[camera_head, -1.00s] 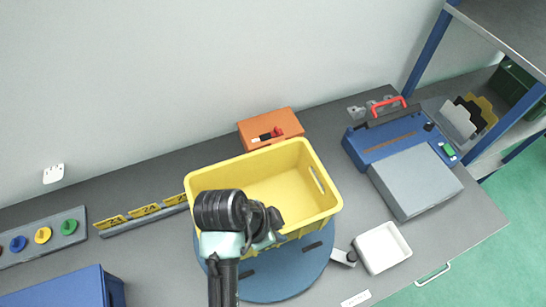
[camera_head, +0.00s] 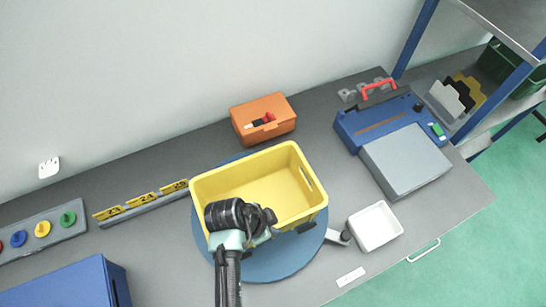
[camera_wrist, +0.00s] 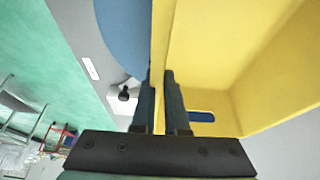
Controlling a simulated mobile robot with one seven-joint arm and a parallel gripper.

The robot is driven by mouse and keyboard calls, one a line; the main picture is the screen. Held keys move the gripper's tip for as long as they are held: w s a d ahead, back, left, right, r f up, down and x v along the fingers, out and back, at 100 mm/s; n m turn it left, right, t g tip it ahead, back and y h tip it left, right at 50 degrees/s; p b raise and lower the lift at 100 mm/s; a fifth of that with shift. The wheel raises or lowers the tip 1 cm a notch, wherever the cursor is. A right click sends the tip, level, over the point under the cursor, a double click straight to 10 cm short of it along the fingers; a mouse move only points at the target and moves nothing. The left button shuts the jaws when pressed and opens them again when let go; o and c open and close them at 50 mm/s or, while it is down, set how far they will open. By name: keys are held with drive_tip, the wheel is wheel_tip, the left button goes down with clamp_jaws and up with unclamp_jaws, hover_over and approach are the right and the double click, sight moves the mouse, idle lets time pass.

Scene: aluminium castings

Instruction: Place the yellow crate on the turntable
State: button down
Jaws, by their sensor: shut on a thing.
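The yellow crate (camera_head: 262,187) is empty and sits over the blue round turntable (camera_head: 288,262) in the head view. The turntable's blue disc shows on the crate's near side and a little at its far left. My gripper (camera_head: 262,222) is at the crate's near wall. In the wrist view my gripper (camera_wrist: 160,95) has one finger on each side of the yellow crate wall (camera_wrist: 160,40), shut on it. The turntable (camera_wrist: 124,35) also shows below the crate there. Whether the crate's base touches the disc is hidden.
An orange box (camera_head: 263,120) stands behind the crate. A white tray (camera_head: 375,227) and a blue machine with a grey plate (camera_head: 405,160) are at the right. A rail of yellow labels (camera_head: 142,203) and a blue box (camera_head: 68,288) are at the left.

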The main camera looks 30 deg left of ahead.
drive_tip(key=c, duration=0.9)
unclamp_jaws()
drive_tip(key=shift+c, duration=0.2)
